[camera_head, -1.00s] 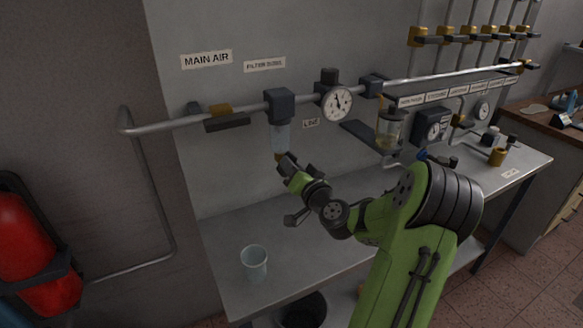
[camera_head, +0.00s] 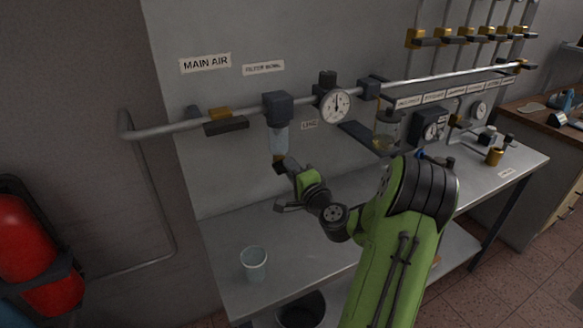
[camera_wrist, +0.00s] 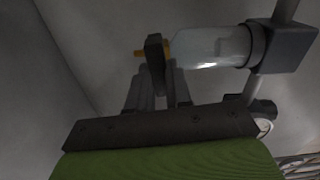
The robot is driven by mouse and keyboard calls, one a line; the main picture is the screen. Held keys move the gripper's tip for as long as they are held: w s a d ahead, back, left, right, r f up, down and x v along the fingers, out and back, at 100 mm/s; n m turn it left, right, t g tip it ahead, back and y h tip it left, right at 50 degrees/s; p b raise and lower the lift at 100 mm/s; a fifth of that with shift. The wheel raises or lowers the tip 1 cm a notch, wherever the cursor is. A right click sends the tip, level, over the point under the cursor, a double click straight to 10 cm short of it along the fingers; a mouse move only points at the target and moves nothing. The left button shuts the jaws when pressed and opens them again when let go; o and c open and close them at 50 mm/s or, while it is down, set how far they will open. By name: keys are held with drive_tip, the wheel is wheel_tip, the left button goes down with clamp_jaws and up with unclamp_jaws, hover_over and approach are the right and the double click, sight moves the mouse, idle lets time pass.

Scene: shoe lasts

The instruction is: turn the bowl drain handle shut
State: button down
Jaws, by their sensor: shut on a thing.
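The filter bowl (camera_head: 279,138) is a clear cup hanging under a dark block (camera_head: 278,107) on the air pipe; it lies sideways in the wrist view (camera_wrist: 208,46). The drain handle (camera_wrist: 154,54) is a small dark piece at the bowl's lower end, beside a yellow stem (camera_wrist: 139,53). My gripper (camera_wrist: 159,72) is shut on the drain handle, its two fingers reaching up to it in the wrist view. In the head view my gripper (camera_head: 285,164) is just below the bowl. The fingers partly hide the handle there.
A clear cup (camera_head: 254,264) stands on the metal bench (camera_head: 222,231) below and left of the bowl. A round gauge (camera_head: 336,104) is on the pipe (camera_head: 163,127) to the right. A red extinguisher (camera_head: 22,250) hangs at far left.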

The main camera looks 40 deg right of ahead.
drive_tip(key=shift+f+m, duration=0.1)
drive_tip(key=shift+m, duration=0.5)
drive_tip(key=c, duration=1)
unclamp_jaws()
drive_tip(key=shift+c, duration=0.2)
drive_tip(key=shift+s, duration=0.1)
drive_tip(key=b+v, duration=1)
drive_tip(key=v, duration=0.5)
drive_tip(key=shift+s+a, duration=0.2)
drive_tip(key=shift+s, duration=0.1)
drive_tip(key=shift+w, duration=0.1)
